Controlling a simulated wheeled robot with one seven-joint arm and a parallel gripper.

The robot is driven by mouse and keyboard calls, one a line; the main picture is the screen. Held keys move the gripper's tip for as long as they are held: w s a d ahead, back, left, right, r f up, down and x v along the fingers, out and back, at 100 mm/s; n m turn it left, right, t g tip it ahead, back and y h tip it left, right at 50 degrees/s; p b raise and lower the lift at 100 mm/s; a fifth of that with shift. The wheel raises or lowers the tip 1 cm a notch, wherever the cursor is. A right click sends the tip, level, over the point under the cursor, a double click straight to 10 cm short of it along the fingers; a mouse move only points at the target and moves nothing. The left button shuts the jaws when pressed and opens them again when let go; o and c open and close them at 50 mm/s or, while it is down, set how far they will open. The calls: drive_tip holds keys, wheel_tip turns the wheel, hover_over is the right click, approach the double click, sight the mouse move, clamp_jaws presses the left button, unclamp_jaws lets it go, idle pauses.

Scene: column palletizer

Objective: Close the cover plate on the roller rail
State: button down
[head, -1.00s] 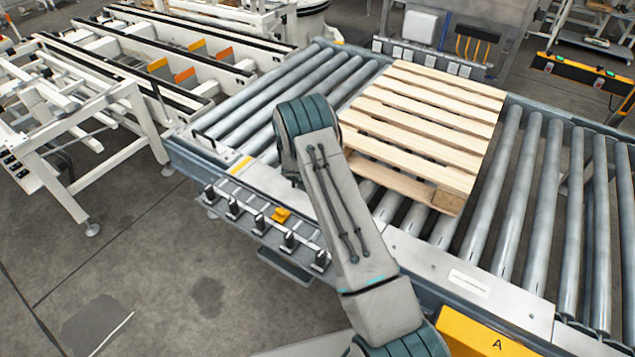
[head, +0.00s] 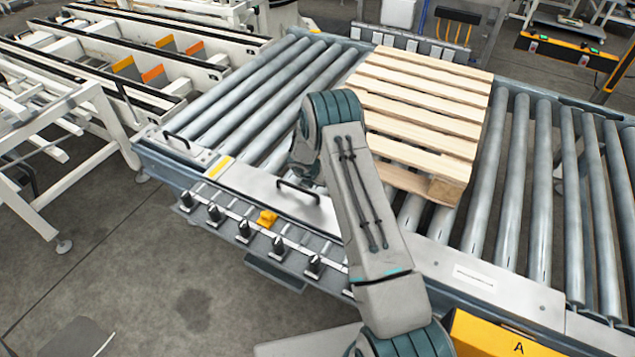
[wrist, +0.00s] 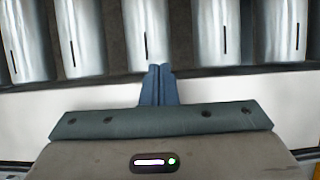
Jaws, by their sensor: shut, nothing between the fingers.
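A flat light-grey cover plate (head: 262,190) with a dark bar handle (head: 298,192) lies along the near edge of the roller conveyor in the head view. It looks level; whether it sits fully down cannot be told. The near side rail (head: 480,283) continues to the right as a pale strip. My gripper is hidden behind my arm in the head view. In the wrist view my gripper (wrist: 159,70) is shut and empty. Its blue-grey fingertips lie over the pale rail strip (wrist: 60,102), pointing at the roller ends. No handle shows in the wrist view.
A wooden pallet (head: 420,110) rests on the rollers, right of my arm. Below the plate, a row of dark clamps with an orange block (head: 267,218) juts out. A second handle (head: 176,138) stands at the left corner. Open floor lies at lower left.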

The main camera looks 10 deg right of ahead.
drive_tip(key=shift+b+x, duration=0.95)
drive_tip(key=shift+x, duration=0.5)
drive_tip(key=shift+a+f, duration=0.1)
drive_tip(key=shift+a, duration=0.05)
